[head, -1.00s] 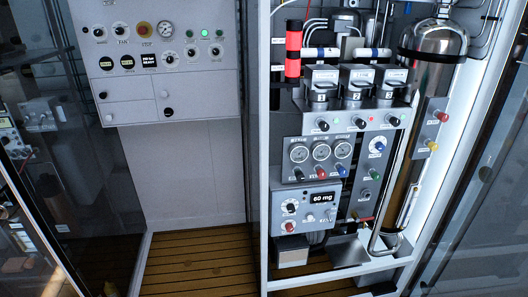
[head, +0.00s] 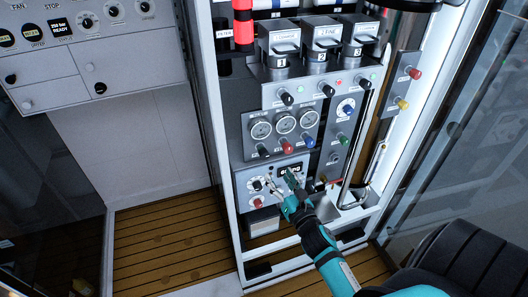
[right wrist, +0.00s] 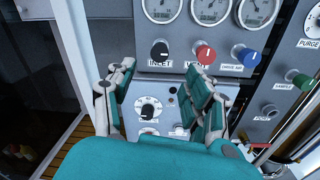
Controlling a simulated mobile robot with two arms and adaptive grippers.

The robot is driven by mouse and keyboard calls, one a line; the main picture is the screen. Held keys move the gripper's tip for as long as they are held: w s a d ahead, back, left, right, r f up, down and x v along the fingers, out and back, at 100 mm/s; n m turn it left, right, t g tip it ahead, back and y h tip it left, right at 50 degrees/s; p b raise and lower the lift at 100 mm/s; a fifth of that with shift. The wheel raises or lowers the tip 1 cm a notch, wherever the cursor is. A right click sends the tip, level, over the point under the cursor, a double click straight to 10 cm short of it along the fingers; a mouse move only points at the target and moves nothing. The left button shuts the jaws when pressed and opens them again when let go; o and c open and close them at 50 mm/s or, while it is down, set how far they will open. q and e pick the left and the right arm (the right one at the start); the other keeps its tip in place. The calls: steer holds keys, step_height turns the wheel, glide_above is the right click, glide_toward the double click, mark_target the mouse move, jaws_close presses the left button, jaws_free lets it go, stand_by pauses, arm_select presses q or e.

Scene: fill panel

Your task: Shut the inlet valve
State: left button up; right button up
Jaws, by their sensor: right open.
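The inlet valve is a black knob labelled INLET (right wrist: 159,50) under the left gauge in the right wrist view. It has a white mark near its top. In the head view the inlet knob (head: 262,150) is the leftmost of three under the gauges. My right gripper (head: 281,182) reaches in from the lower right, in front of the display box below the gauges. In the right wrist view my right gripper (right wrist: 158,73) is open and empty. Its fingers are spread to either side below the knob, apart from it. My left gripper is out of view.
A red knob (right wrist: 205,54) and a blue knob (right wrist: 246,55) sit close to the right of the inlet knob. Below is a dial (right wrist: 148,108) on the display box. A bent metal pipe (head: 352,165) stands right of the panel. White frame posts border the cabinet.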

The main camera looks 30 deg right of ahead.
mark_target(265, 156)
steer(key=w, duration=0.3)
steer(key=w+d+p, duration=0.1)
steer(key=w, duration=0.5)
steer(key=shift+w+d+p, duration=0.3)
steer(key=shift+w+d, duration=0.25)
steer(key=shift+w, duration=0.4)
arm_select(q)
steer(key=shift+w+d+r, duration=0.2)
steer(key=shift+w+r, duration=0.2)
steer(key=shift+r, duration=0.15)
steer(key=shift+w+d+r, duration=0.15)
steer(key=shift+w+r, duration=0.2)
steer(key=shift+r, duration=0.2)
arm_select(e)
steer(key=shift+c, duration=0.8)
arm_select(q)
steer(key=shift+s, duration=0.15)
arm_select(e)
jaws_close()
